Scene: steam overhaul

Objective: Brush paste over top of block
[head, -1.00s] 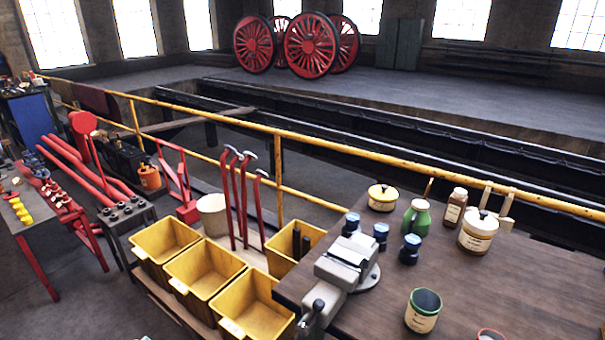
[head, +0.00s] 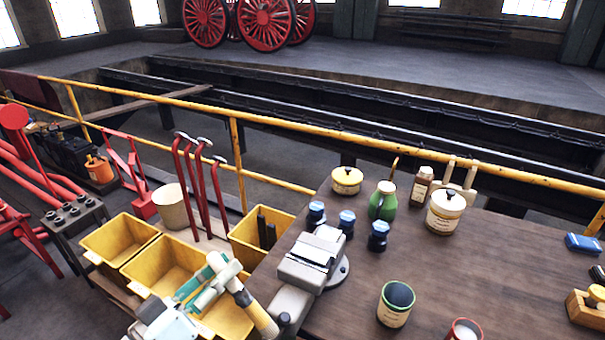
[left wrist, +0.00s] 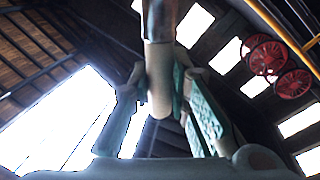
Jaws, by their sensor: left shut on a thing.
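My left gripper (head: 215,283), with teal finger pads, is at the bottom of the head view, over the yellow bins and left of the vise. It is shut on a pale round-handled tool (head: 262,318), tilted down to the right. In the left wrist view the tool (left wrist: 160,85) sits between the fingers. I cannot make out bristles. A grey vise (head: 305,272) stands on the bench edge with a light metal block (head: 317,247) at its top; whether they are separate is unclear. An open green-rimmed tin (head: 396,303) stands right of it, its contents unclear. My right gripper is not in view.
Three blue-capped jars (head: 347,222), a green bottle (head: 383,201), a brown bottle (head: 421,187) and lidded pots (head: 445,212) stand behind the vise. A red-rimmed cup (head: 464,330) is at the front. The bench (head: 510,265) is clear at centre right.

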